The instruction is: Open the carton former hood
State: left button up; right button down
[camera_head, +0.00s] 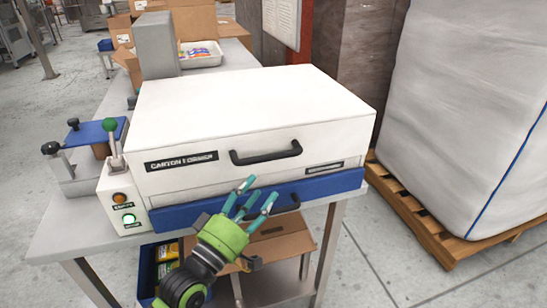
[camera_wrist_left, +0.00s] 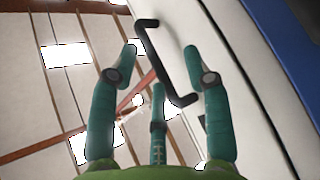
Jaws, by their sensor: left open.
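The carton former hood (camera_head: 250,105) is a white box lid, down on its base, with a black bar handle (camera_head: 265,157) on its front face. My left gripper (camera_head: 258,191), with teal fingers on a green palm, is in front of the machine, just below the hood handle. Its fingers are spread and hold nothing. In the left wrist view the handle (camera_wrist_left: 165,65) appears between the fingertips (camera_wrist_left: 158,60), with the white front at the right. I cannot tell whether any finger touches it. My right gripper is not in view.
A blue base front (camera_head: 335,186) with a lower handle lies under the hood. A control box (camera_head: 122,205) with a green-knobbed lever is at its left. A large white bulk bag (camera_head: 465,110) on a pallet stands at right.

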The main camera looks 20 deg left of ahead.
aim_at(266, 159)
pick_arm(q)
jog(key=r, duration=0.1)
jog(key=r+n+t, duration=0.1)
jog(key=a+r, duration=0.1)
jog(key=shift+w+r+t, duration=0.1)
jog(key=shift+w+t, duration=0.2)
jog(key=p+x, duration=0.1)
jog(key=x, duration=0.4)
jog(key=shift+w+d+r+p, duration=0.1)
jog(key=shift+w+r+p, duration=0.05)
jog(key=shift+w+p, duration=0.2)
jog(key=shift+w+d+r, duration=0.1)
jog(key=shift+w+d, duration=0.05)
jog(key=shift+w, duration=0.25)
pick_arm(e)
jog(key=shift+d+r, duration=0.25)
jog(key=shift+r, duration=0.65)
pick_arm(q)
jog(key=shift+c, duration=0.4)
grip_shut()
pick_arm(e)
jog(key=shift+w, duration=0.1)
